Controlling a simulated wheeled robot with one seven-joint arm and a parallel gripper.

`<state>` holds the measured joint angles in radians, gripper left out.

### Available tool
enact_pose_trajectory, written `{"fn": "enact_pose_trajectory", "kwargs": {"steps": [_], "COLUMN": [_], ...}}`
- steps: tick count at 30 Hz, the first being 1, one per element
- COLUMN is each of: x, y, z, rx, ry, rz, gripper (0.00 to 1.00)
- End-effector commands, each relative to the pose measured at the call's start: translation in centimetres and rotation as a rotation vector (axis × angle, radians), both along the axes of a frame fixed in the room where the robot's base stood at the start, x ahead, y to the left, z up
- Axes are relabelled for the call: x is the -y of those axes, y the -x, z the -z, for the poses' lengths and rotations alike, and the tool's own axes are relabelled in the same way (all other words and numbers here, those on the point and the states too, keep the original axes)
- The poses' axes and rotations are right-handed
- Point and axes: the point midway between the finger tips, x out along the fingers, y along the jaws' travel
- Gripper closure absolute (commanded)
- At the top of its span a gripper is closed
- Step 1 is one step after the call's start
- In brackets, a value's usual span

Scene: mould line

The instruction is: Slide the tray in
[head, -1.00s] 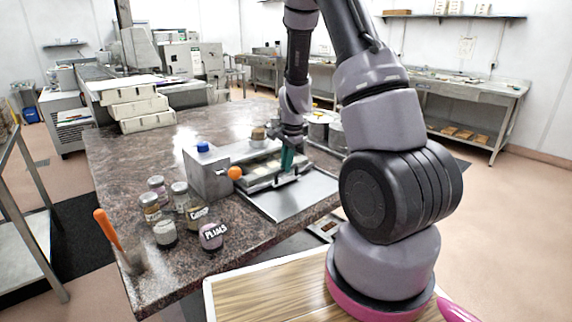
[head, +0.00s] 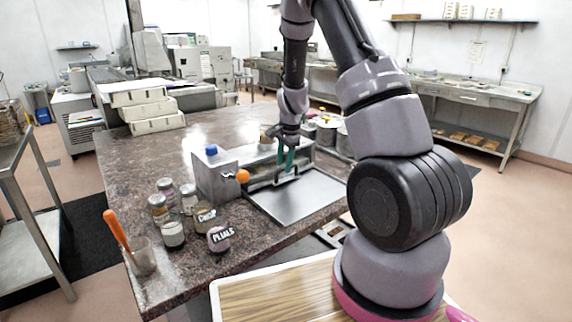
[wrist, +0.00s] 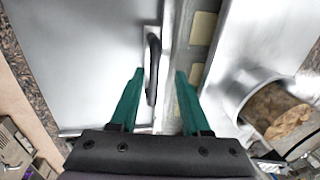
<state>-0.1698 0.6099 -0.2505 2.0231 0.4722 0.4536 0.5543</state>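A grey metal housing (head: 218,178) stands on the stone-topped table, with a flat bare plate (head: 290,202) in front of it. The tray (wrist: 187,62) sits mostly inside the housing; a narrow strip with pale yellowish pieces shows at the housing's edge in the wrist view. Its black handle (wrist: 152,72) stands over the plate side. My gripper (wrist: 160,78) is open, its green fingers apart on either side of the handle, which lies closer to the left finger. I cannot tell whether either finger touches it. In the head view my gripper (head: 285,162) is low at the housing's front.
A cup with brown contents (wrist: 275,103) stands on the housing. An orange ball (head: 243,176) and a blue knob (head: 211,150) are at its left end. Several jars (head: 173,233) and a glass with an orange-handled tool (head: 140,258) stand front left. Metal pots (head: 327,130) stand behind right.

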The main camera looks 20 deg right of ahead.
Motion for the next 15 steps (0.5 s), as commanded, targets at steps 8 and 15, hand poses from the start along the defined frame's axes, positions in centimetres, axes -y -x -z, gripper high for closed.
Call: {"fn": "enact_pose_trajectory", "kwargs": {"steps": [8,15], "x": [0.1,0.2], "y": [0.2,0.6], "z": [0.0,-2.7], "rx": [-0.004,0.000], "ry": [0.000,0.000], "rz": [0.001,0.001], "gripper": [0.53,0.53]}}
